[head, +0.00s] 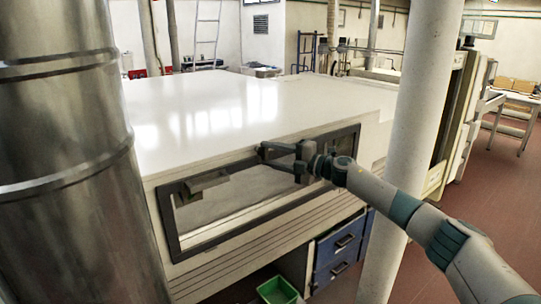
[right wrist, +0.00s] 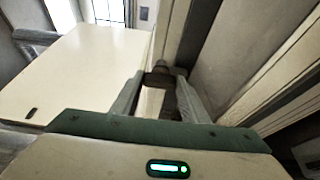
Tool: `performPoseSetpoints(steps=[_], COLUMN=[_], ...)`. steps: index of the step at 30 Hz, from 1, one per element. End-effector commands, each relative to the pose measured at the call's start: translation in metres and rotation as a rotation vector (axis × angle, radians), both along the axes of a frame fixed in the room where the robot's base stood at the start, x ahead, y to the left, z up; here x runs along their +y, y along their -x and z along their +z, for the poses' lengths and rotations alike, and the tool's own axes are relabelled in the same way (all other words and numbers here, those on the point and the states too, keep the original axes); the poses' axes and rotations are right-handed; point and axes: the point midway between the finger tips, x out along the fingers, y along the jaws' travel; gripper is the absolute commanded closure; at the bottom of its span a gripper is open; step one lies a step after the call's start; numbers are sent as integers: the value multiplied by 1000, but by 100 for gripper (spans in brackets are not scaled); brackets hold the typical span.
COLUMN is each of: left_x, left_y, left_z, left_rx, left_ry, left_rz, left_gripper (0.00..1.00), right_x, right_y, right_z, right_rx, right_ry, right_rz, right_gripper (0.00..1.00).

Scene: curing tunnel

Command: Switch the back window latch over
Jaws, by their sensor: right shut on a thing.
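The long window (head: 180,247) with a dark frame is in the front side of the white tunnel housing. My right gripper (head: 266,151) is at the top edge of this frame, around its middle. In the right wrist view my right gripper (right wrist: 158,95) has its two fingers on either side of a small dark latch (right wrist: 160,77) and is shut on it. The fingers hide most of the latch in the head view, so I cannot tell which way it is turned. My left gripper is not in view.
The white tunnel top (head: 210,105) is broad and bare. A thick metal duct (head: 70,150) stands close at the left, and a pale round post (head: 425,90) stands by my right arm. A green bin (head: 277,291) and blue drawers (head: 338,248) are below.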

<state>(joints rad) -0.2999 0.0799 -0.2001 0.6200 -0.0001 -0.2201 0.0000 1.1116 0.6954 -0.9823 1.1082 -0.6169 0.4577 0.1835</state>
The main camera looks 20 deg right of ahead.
Motion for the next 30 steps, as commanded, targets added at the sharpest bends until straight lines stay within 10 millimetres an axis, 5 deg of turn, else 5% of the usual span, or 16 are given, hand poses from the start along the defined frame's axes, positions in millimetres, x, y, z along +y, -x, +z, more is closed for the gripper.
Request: performPoseSetpoints(steps=[3,17,30], left_x=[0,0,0], left_y=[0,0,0], left_z=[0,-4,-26], left_rx=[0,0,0], left_ry=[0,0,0], left_rz=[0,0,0], left_gripper=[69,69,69], right_x=[1,-4,-39], right_y=[0,5,42], right_z=[-2,-2,-4], right_rx=[1,1,1], right_ry=[2,1,2], right_rz=[2,1,0], right_gripper=[41,41,41])
